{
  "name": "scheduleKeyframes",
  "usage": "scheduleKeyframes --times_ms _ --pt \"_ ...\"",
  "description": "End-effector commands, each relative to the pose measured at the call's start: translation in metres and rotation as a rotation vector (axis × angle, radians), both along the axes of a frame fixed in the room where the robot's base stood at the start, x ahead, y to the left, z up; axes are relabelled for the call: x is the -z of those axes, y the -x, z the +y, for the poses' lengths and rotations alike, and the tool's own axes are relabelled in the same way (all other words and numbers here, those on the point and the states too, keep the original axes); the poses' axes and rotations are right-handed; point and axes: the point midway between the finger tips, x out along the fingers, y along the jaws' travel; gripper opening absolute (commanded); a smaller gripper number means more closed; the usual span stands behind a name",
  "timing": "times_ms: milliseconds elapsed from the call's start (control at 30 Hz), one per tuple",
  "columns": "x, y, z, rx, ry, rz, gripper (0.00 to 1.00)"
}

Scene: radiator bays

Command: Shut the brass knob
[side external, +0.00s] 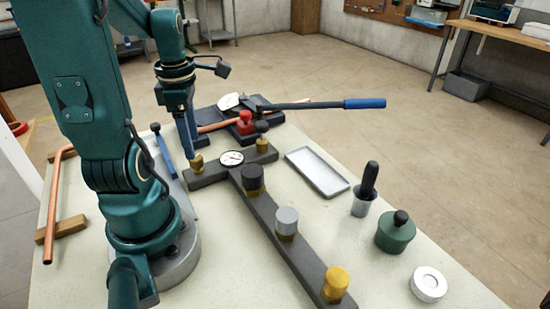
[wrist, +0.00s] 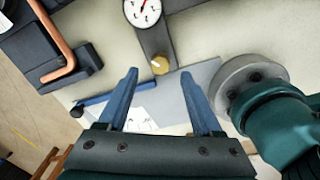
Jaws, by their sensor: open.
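A small brass knob (side external: 197,163) sits at the left end of the short cross arm of a dark grey T-shaped bar (side external: 255,215). In the wrist view the brass knob (wrist: 160,65) has a pale line across its top. My gripper (side external: 192,146) points down just above this knob. In the wrist view my gripper (wrist: 158,74) has its two blue fingers apart, with the knob centred just beyond the tips. No contact shows. Another brass-coloured knob (side external: 262,146) sits at the cross arm's other end, and a larger yellow knob (side external: 336,283) at the bar's near end.
A dial gauge (side external: 231,158) stands beside the knob. A black knob (side external: 252,176) and a grey knob (side external: 287,221) line the long bar. A blue-handled tool (side external: 164,155) lies left of my gripper. A grey tray (side external: 317,172) lies to the right.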

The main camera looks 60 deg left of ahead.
Motion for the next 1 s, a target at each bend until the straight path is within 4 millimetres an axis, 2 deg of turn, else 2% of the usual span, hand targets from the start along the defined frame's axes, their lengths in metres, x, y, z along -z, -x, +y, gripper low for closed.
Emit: scheduleKeyframes --times_ms 300,667,700,867,1000 --pt "0.034 0.000 0.000 0.005 0.002 0.005 0.67" --pt "0.041 0.000 0.000 0.006 -0.002 0.002 0.67" --pt "0.041 0.000 0.000 0.006 -0.002 0.002 0.63" --pt "0.041 0.000 0.000 0.007 -0.002 0.002 0.02" --pt "0.041 0.000 0.000 0.008 -0.002 0.003 0.00"
